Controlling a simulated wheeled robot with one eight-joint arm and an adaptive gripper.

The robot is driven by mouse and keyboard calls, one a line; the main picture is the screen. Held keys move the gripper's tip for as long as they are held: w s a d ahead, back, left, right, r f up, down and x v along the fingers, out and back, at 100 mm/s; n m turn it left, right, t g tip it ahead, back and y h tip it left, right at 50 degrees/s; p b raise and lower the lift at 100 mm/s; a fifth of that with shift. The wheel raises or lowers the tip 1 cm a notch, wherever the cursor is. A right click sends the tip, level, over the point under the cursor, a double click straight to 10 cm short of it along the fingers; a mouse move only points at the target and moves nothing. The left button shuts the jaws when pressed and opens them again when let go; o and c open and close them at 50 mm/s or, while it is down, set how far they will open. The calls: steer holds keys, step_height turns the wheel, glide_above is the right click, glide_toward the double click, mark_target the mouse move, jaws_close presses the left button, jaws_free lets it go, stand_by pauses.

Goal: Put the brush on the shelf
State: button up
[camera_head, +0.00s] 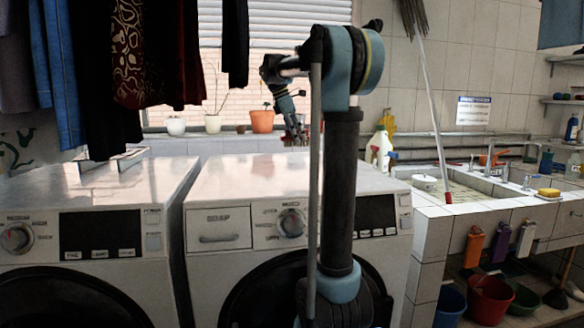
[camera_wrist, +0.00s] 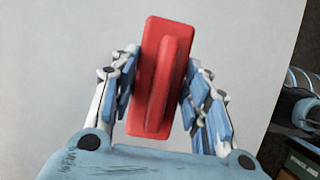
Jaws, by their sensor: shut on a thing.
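The brush (camera_wrist: 162,80) is red, with a raised ridge along its middle. In the wrist view it stands nearly upright between the fingers of my gripper (camera_wrist: 160,95), which is shut on its two sides. In the head view my gripper (camera_head: 296,136) hangs over the back of the right washing machine; the brush is too small there to make out clearly. Wall shelves show at the far right: an upper shelf (camera_head: 566,58) and a lower shelf (camera_head: 562,101) with small items on it. My gripper is far to the left of them.
A tiled sink (camera_head: 470,208) is at the right, with a long-handled broom (camera_head: 430,90) leaning there. Potted plants (camera_head: 262,121) line the window sill. Clothes hang upper left.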

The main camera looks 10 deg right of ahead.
step_height(320, 180, down, 9)
stand_by(0.5)
steer(key=o, duration=1.1)
steer(key=shift+o, duration=0.2)
